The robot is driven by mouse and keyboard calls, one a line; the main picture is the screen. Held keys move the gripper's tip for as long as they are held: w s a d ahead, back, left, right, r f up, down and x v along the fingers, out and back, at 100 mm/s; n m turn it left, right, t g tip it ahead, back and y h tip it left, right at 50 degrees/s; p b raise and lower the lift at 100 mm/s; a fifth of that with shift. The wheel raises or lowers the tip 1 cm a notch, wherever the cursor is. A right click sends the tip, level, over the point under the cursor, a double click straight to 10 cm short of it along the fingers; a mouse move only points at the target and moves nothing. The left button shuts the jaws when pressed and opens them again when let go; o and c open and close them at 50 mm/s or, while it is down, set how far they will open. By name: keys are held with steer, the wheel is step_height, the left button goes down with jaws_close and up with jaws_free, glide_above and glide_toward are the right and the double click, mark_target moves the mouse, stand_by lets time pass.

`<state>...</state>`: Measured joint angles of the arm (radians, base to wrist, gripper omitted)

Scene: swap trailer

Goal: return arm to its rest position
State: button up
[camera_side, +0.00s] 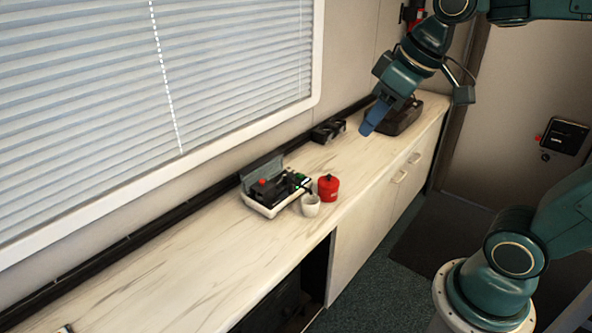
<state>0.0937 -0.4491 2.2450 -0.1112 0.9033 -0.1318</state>
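My gripper (374,118) is at the upper right, in the air above the far part of the counter. Its blue fingers point down and to the left. They look close together, but the view is too small to tell whether they are shut. I see nothing hanging from them. My arm comes in from the right, and its base stands on the floor at the lower right.
A pale counter (190,262) runs along the window wall. On it are a black-and-white device (265,200), a white cup (310,205), a red canister (328,188), a black holder (327,131) and a dark case (404,118). The near counter is mostly clear.

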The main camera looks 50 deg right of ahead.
steer(key=s+f+m, duration=0.1)
steer(key=s+f, duration=0.2)
steer(key=s, duration=0.5)
steer(key=shift+s+a+f+m+t, duration=0.2)
steer(key=shift+s+f+m+t, duration=0.1)
steer(key=shift+f, duration=0.05)
